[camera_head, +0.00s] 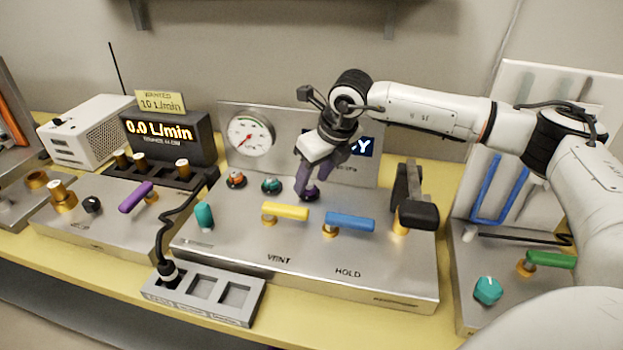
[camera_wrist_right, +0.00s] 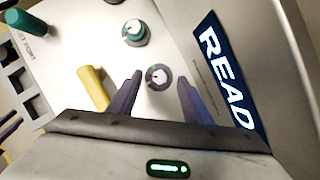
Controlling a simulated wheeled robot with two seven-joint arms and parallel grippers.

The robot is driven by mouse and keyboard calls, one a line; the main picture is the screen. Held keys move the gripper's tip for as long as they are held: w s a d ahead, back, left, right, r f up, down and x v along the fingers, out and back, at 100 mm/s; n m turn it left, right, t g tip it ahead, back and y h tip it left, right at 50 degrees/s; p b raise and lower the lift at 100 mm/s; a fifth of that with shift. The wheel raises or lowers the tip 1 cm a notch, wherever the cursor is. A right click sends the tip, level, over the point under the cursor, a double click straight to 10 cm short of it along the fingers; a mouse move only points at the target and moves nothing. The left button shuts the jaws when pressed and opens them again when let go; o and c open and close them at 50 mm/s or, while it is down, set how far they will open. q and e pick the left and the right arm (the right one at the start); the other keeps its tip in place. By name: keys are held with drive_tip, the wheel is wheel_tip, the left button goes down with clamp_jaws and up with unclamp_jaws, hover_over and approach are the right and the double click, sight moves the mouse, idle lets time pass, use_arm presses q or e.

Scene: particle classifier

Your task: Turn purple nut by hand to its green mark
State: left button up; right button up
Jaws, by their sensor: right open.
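The purple nut (camera_wrist_right: 158,77) shows in the right wrist view as a dark purplish ring with a pale centre on the metal panel. A small green mark (camera_wrist_right: 153,67) shows at its upper edge. My right gripper (camera_wrist_right: 160,78) is open, with one finger to each side of the nut; I cannot tell whether either finger touches it. In the head view my right gripper (camera_head: 311,185) points down at the panel, and its fingers largely hide the nut. My left gripper is not in view.
A teal-ringed knob (camera_head: 271,185) and an orange-ringed knob (camera_head: 236,179) stand left of the gripper. A yellow lever (camera_head: 285,211) and a blue lever (camera_head: 349,221) lie in front. A dial gauge (camera_head: 249,135) and a blue sign (camera_wrist_right: 226,75) stand behind.

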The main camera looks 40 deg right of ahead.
drive_tip(key=shift+w+f, duration=0.2)
drive_tip(key=shift+f, duration=0.35)
drive_tip(key=c, duration=1.1)
drive_tip(key=shift+o, duration=0.2)
